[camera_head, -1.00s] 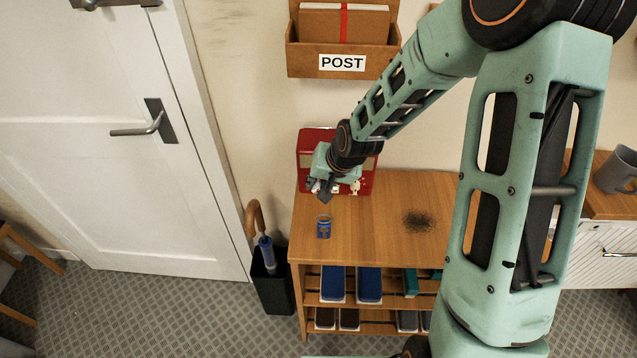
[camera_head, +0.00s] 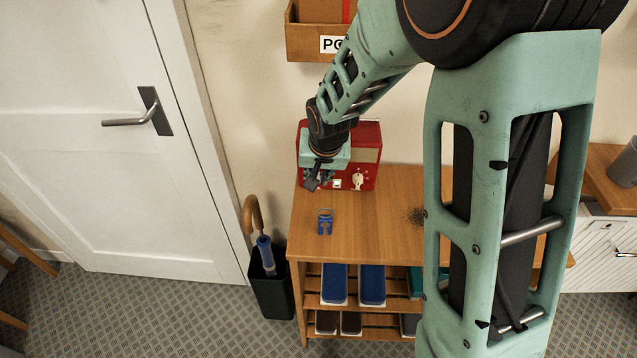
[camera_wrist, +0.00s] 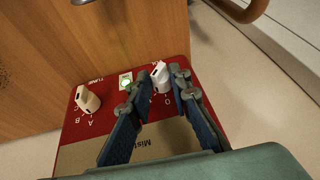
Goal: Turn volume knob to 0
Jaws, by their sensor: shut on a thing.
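The red radio (camera_head: 367,140) stands on the wooden shelf top against the wall. The wrist view shows its red front panel (camera_wrist: 105,72) with two pale knobs. The volume knob (camera_wrist: 160,74) sits between the fingertips of my gripper (camera_wrist: 159,82), which is shut on it. The numerals near it are partly hidden, so its exact setting cannot be read. The tune knob (camera_wrist: 88,99), with letters around it, is free to the left. A small lit button (camera_wrist: 126,81) lies between the knobs. In the head view my gripper (camera_head: 313,183) covers the radio's left front.
A post box (camera_head: 305,42) hangs above. An umbrella stand (camera_head: 271,290) is left of the shelf. Free wood lies right of the cup.

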